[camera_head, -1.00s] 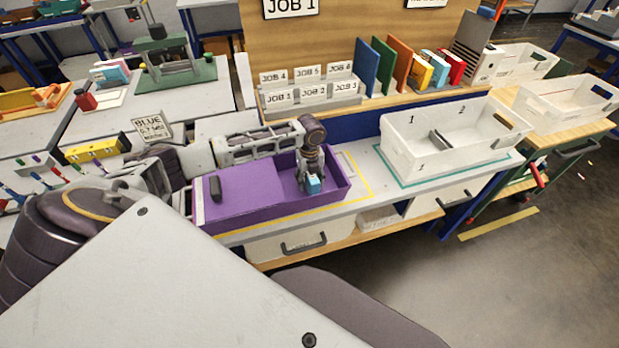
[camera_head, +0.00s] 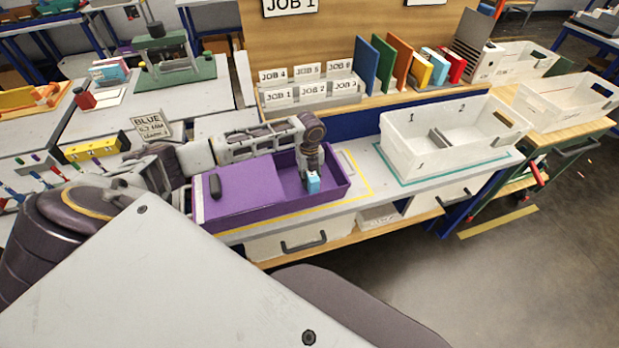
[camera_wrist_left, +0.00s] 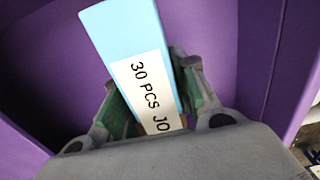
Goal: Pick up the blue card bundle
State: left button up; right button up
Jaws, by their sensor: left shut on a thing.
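The blue card bundle (camera_head: 314,183) shows as a small light-blue block under my left gripper (camera_head: 313,172) in the head view. In the left wrist view the bundle (camera_wrist_left: 122,40) is light blue with a white label reading "30 PCS JO". My left gripper (camera_wrist_left: 152,95) is shut on it, with a green-padded finger on each side. The purple box (camera_head: 336,190) lies below and around them, its walls showing in both views. I cannot tell whether the bundle touches the box floor. My right gripper is not in view.
A dark handle-like block (camera_head: 215,186) sits on the box's purple left part. A white divided bin (camera_head: 400,150) stands to the right on the bench. JOB card holders (camera_head: 310,95) and upright coloured boards (camera_head: 384,65) stand behind.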

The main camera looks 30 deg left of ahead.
pick_arm(q)
notch_tip(320, 180, up, 10)
jog(key=shift+f, duration=0.15)
dwell(0.4)
